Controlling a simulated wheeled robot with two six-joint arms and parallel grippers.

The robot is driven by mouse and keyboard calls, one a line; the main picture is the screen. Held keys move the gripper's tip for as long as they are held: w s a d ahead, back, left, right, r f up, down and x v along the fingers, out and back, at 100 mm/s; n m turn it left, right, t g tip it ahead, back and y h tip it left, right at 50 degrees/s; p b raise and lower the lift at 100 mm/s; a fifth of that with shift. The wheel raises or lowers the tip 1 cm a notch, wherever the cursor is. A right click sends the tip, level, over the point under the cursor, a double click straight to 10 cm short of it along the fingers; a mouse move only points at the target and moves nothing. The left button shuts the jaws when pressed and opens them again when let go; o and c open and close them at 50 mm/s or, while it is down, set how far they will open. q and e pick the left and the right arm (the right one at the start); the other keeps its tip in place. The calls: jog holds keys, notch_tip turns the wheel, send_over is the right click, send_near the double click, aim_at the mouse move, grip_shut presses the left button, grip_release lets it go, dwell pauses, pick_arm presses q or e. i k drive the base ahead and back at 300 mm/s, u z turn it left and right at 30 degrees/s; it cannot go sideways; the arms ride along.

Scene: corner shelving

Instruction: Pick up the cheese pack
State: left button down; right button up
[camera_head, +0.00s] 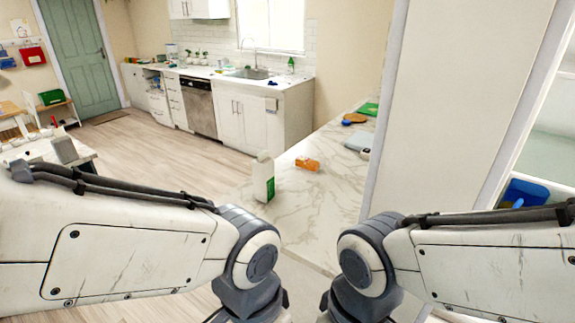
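An orange pack (307,163), which looks like the cheese pack, lies on the marble-patterned counter (310,205). It is just right of a white carton with a green lower part (263,177), which stands upright. The pack is small here, and its label cannot be read. Both my arms show in the foreground, left and right, below the pack in the picture. Their grippers are outside the frame. Nothing touches the pack.
Farther back on the counter are a grey flat item (358,141), a brown round item (355,117) and a green board (369,109). A white wall panel (455,110) borders the counter on the right. A blue bin (522,190) stands beyond it. Open floor (160,150) lies left.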

aim_at(301, 163)
jog(key=u, duration=1.3)
jog(key=i, duration=4.75)
jog(key=z, duration=2.45)
jog(key=i, duration=1.8)
